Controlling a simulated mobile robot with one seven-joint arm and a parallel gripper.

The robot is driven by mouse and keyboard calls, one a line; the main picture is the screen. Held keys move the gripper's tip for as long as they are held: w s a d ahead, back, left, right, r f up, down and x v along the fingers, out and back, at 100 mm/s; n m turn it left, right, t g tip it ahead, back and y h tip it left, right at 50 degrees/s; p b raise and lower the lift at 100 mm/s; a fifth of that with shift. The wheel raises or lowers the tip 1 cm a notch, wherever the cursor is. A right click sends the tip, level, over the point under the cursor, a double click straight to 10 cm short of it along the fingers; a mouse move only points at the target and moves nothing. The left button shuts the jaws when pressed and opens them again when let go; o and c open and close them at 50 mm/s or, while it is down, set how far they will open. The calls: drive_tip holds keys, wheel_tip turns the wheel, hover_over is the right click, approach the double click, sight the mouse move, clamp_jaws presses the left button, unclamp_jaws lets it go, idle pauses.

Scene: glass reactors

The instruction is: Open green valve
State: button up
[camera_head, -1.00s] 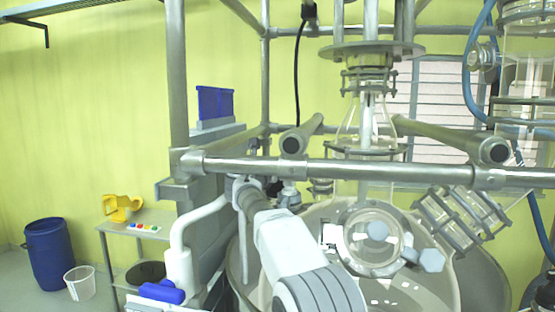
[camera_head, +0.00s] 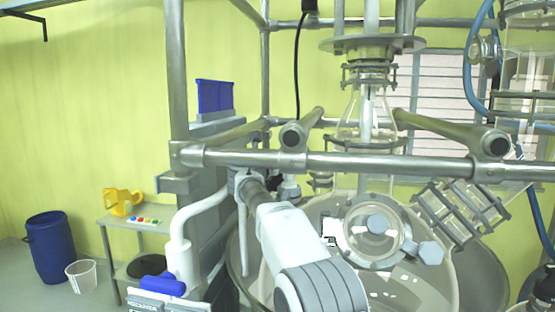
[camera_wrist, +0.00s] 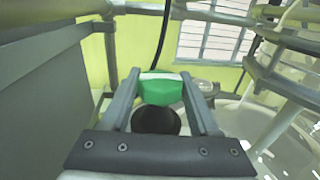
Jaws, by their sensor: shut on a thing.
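The green valve handle (camera_wrist: 161,90) sits between the two fingers of my gripper (camera_wrist: 160,78) in the wrist view. My gripper is shut on it, with a finger against each side. A pale band runs along the handle's top edge, and a dark round part (camera_wrist: 156,121) shows just below it, nearer the palm. In the head view my arm reaches up and away to a spot just under the horizontal metal rail (camera_head: 335,165). The green handle cannot be made out there, hidden by my arm and wrist.
A large glass reactor vessel (camera_head: 425,285) with a round port stands right of my arm. A grey cabinet (camera_head: 205,165) and white pipe (camera_head: 180,250) are close on the left. Metal frame bars cross above. A side table (camera_head: 112,226) and blue drum (camera_head: 50,247) stand far left.

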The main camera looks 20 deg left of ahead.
drive_tip(key=shift+n+y+b, duration=0.7)
drive_tip(key=shift+y+b, duration=0.25)
drive_tip(key=shift+y, duration=0.15)
drive_tip(key=o, duration=1.4)
drive_tip(key=shift+s, duration=0.1)
drive_tip(key=shift+s+f+b, duration=0.15)
drive_tip(key=shift+s+b, duration=0.5)
drive_tip(key=shift+b, duration=0.1)
drive_tip(key=s+b, duration=0.1)
drive_tip(key=s, duration=0.2)
drive_tip(key=s+b, duration=0.2)
drive_tip(key=s, duration=0.2)
drive_tip(key=s+b, duration=0.2)
drive_tip(key=s, duration=0.1)
drive_tip(key=shift+s+d, duration=0.25)
drive_tip(key=shift+d, duration=0.05)
